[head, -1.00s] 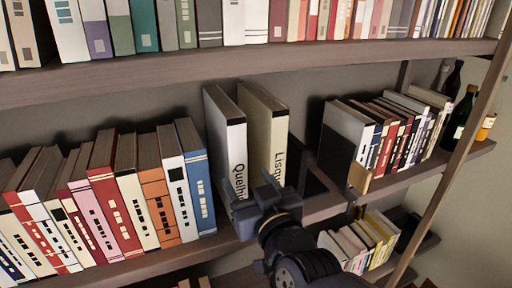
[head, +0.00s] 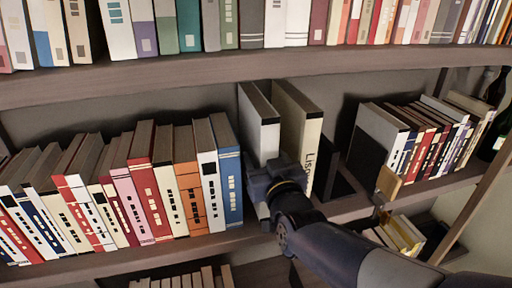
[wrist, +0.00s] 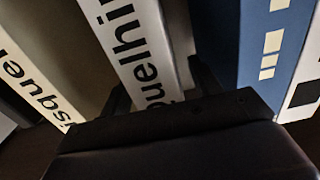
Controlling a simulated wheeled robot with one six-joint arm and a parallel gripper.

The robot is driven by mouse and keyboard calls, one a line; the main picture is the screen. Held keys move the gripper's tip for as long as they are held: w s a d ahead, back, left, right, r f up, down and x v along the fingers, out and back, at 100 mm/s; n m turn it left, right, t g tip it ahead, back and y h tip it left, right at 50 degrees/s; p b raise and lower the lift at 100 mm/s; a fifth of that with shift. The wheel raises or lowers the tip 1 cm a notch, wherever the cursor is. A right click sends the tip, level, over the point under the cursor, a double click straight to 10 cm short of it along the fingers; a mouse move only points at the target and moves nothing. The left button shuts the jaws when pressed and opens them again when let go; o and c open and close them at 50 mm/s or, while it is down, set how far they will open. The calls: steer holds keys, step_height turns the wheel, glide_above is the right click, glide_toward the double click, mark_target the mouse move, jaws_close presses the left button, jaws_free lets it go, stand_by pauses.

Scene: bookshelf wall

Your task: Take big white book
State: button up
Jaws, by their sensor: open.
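The big white book (head: 261,133) stands upright on the middle shelf, left of a big cream book (head: 305,130). My gripper (head: 268,178) is in front of the white book's lower spine and covers part of it. In the wrist view the white book's lettered spine (wrist: 135,40) runs down between my open fingers (wrist: 160,90). A dark finger shows on each side of the spine. Whether the fingers touch the book cannot be told. The cream book (wrist: 28,75) is at the left of the wrist view.
A blue book (head: 229,175) ends a tight row left of the white book; it also shows in the wrist view (wrist: 270,45). A bookend (head: 345,180) and more books (head: 410,135) stand to the right. The upper shelf board (head: 180,80) runs above.

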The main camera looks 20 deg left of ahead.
steer(key=shift+x, duration=1.1)
jaws_close()
stand_by(0.6)
steer(key=shift+r, duration=0.35)
